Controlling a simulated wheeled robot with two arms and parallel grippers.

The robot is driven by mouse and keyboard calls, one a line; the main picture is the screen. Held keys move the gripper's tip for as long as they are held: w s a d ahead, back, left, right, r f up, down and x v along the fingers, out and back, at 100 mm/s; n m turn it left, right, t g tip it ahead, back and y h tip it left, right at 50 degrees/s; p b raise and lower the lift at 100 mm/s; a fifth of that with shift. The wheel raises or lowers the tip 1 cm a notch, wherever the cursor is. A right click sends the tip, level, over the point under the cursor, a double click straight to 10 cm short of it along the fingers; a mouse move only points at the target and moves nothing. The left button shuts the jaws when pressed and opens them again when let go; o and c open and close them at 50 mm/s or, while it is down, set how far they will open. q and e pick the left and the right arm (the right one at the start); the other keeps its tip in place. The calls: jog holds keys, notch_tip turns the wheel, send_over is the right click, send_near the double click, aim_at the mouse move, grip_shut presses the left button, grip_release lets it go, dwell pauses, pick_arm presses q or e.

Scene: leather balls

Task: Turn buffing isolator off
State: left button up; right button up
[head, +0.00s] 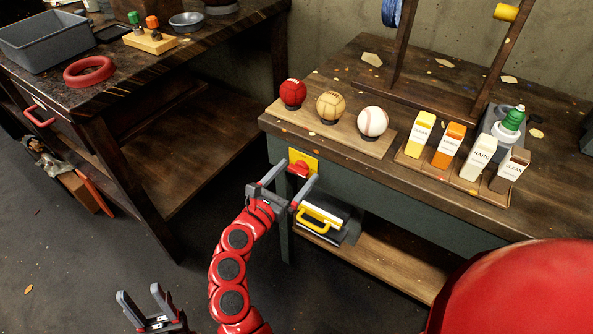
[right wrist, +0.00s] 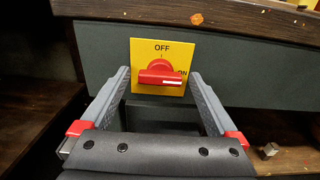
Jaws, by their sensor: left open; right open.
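The buffing isolator is a yellow plate (head: 311,157) with a red rotary knob (head: 299,168) on the front of the right bench. In the right wrist view the plate (right wrist: 146,48) reads OFF at the top and ON at the right. The red knob (right wrist: 158,75) lies horizontal, its white mark pointing right at ON and partly covering the lettering. My right gripper (head: 298,171) is open in front of the plate, its fingers (right wrist: 160,77) to the left and right of the knob, not closed on it. My left gripper (head: 138,291) is open and empty at the lower left, above the floor.
The bench edge overhangs the isolator. A yellow-handled case (head: 319,219) sits below it on the lower shelf. Above are balls on a wooden board (head: 345,139) and labelled bottles (head: 448,143). A dark workbench (head: 130,67) stands to the left, with open floor between.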

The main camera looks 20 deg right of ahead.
jog(key=c, duration=1.4)
jog(key=shift+o, duration=0.2)
